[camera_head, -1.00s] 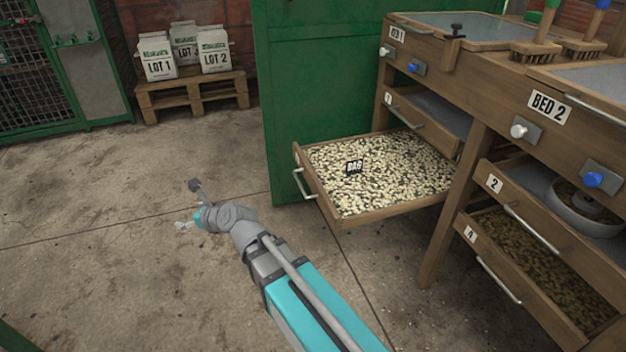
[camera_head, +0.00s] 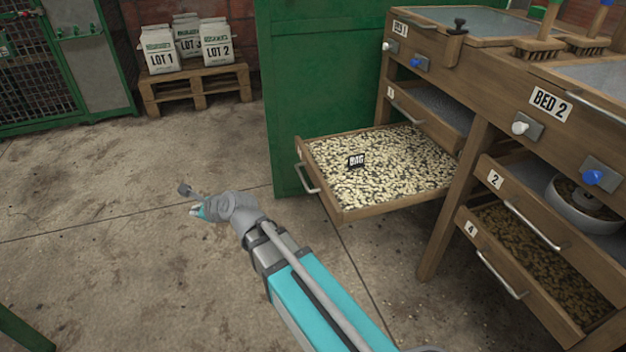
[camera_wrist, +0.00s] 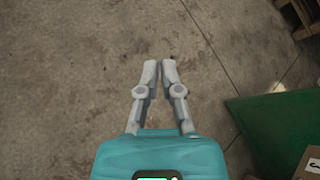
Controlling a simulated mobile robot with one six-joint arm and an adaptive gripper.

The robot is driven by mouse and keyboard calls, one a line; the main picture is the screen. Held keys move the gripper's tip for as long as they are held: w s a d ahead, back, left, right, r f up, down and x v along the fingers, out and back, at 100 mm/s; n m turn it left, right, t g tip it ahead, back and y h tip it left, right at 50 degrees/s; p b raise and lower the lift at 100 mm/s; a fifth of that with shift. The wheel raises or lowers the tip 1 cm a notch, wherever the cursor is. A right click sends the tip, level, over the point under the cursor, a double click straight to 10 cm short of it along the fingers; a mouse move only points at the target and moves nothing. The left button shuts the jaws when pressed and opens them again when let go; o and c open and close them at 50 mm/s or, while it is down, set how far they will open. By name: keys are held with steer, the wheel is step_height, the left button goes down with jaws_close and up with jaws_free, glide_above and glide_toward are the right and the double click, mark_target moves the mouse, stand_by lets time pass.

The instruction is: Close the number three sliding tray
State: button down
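The lower tray (camera_head: 385,212) under tray 1 in the Bed 1 side is pulled far out and filled with pale beans, with a black tag marked BAG on them. I take it for tray three; its number plate is too edge-on to read. Its metal handle (camera_head: 307,178) is on the front. My gripper (camera_head: 194,211) is left of the tray, over the floor and apart from it. In the wrist view my gripper (camera_wrist: 160,64) has its fingers together, only a thin gap between the tips, with nothing held.
A green panel (camera_head: 310,95) stands behind the open tray. Tray 1 (camera_head: 425,120) is above it. Tray 2 (camera_head: 530,215) and tray 4 (camera_head: 510,270) are on the right, under Bed 2. A pallet (camera_head: 195,87) with lot bags is at the back left. The left floor is clear.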

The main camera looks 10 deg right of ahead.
steer(key=w+d+f+n+g+h+p, duration=0.2)
steer(key=d+n+h, duration=0.2)
steer(key=n, duration=0.7)
steer(key=w+d+f+n+g+h+p, duration=0.15)
steer(key=d+n+h, duration=0.25)
steer(key=n, duration=0.6)
steer(key=w+d+r+n+g+h+p, duration=0.2)
steer(key=d+r+n+h+p, duration=0.3)
steer(key=n, duration=1.4)
steer(key=d+r+g+h, duration=0.1)
steer(key=d+r+h, duration=0.3)
steer(key=d, duration=0.4)
steer(key=shift+w+d+h+p, duration=0.3)
steer(key=shift+w+d+h, duration=0.1)
steer(key=shift+h, duration=0.3)
steer(key=shift+d, duration=0.1)
